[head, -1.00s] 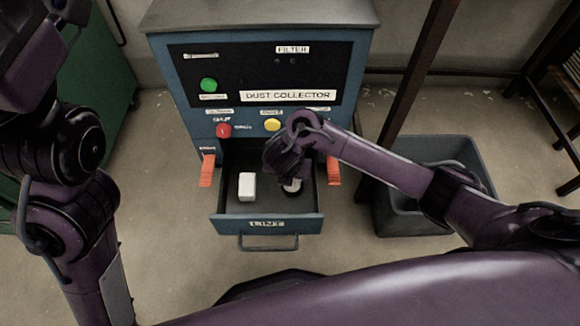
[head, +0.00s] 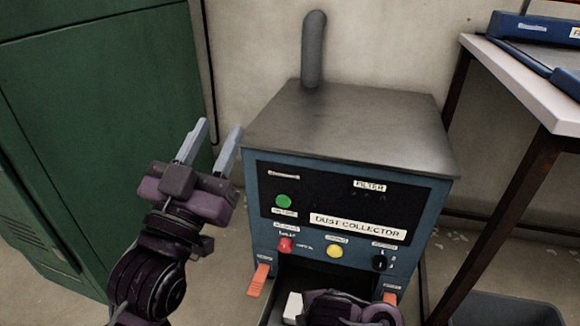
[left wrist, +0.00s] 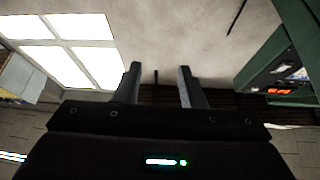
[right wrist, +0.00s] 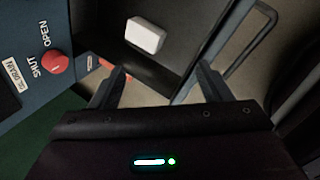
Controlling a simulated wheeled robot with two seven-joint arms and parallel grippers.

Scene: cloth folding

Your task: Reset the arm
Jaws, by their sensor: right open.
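My left gripper (head: 208,143) is raised to the left of the dust collector, open and empty, fingers pointing up. In the left wrist view its two fingers (left wrist: 158,85) stand apart with nothing between them. My right arm shows at the bottom of the head view, over the open drawer of the dust collector (head: 345,110); its fingers are hidden there. In the right wrist view the right gripper (right wrist: 163,85) is open and empty, near the drawer. A white block (right wrist: 145,35) lies in the drawer beyond the fingers; part of it also shows in the head view (head: 293,307).
A green cabinet (head: 100,110) stands on the left. A table (head: 535,80) with a blue item on it is at the right, and a dark bin (head: 510,310) sits below it. Orange latches (head: 258,281) flank the drawer. A red knob (right wrist: 54,63) is near the right gripper.

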